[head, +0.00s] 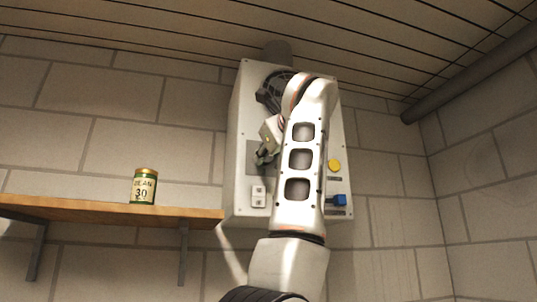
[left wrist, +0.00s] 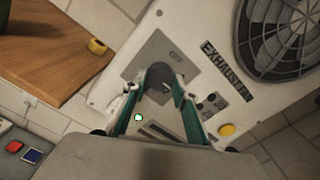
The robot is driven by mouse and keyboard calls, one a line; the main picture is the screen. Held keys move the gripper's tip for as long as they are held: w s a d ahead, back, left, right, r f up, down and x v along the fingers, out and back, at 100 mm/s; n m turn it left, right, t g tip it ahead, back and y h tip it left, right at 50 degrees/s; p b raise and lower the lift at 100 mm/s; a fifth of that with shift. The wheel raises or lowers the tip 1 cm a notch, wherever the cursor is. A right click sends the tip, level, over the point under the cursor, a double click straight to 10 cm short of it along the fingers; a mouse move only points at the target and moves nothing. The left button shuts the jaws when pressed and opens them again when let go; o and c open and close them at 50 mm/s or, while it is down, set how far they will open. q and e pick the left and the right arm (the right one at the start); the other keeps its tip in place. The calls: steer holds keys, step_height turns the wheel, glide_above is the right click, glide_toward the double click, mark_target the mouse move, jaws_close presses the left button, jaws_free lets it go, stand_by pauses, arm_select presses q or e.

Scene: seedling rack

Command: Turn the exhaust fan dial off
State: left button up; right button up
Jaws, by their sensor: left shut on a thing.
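The exhaust fan dial (left wrist: 160,76) is a dark round knob on a grey plate (left wrist: 146,58) in the left wrist view. A label that seems to read OFF is beside it on the plate. My left gripper (left wrist: 158,84) is shut on the dial, with a finger on each side of it. In the head view my left gripper (head: 264,154) is at the grey plate on the left part of the white control box (head: 243,110). My arm hides much of the box, and the dial is hard to make out there. My right gripper is in neither view.
The fan grille (left wrist: 288,36) is by the EXHAUST label. A wooden shelf (head: 90,208) at left bears a can (head: 144,187). A pipe (head: 470,72) runs at upper right.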

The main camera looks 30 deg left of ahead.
arm_select(q)
steer(key=shift+r+n, duration=0.15)
steer(key=shift+n, duration=4.35)
steer(key=shift+r+n, duration=0.1)
steer(key=shift+n, duration=4.4)
steer(key=o, duration=1.1)
steer(key=shift+w, duration=0.1)
steer(key=shift+f, duration=0.1)
